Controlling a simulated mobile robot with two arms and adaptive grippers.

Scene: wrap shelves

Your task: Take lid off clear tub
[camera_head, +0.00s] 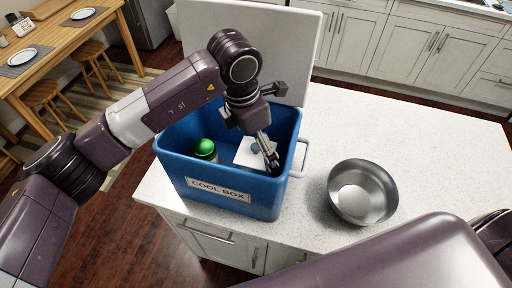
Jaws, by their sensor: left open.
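A blue cool box (228,202) stands on the white counter with its large pale lid (285,50) raised behind it. Inside, a container with a round green top (205,147) is at the left. A white flat-topped thing with a small blue-grey knob (243,152) is to its right, partly hidden by my gripper. I cannot tell for sure which of these is the clear tub. My left gripper (271,162) reaches down into the right side of the box, open, close beside the white thing. Whether it touches it is unclear. My right gripper is not in view.
A steel bowl (362,192) stands on the counter right of the box. The counter (440,160) is clear to the right and behind the bowl. The box's white handle (299,158) sticks out at its right. A wooden table (70,35) is far left.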

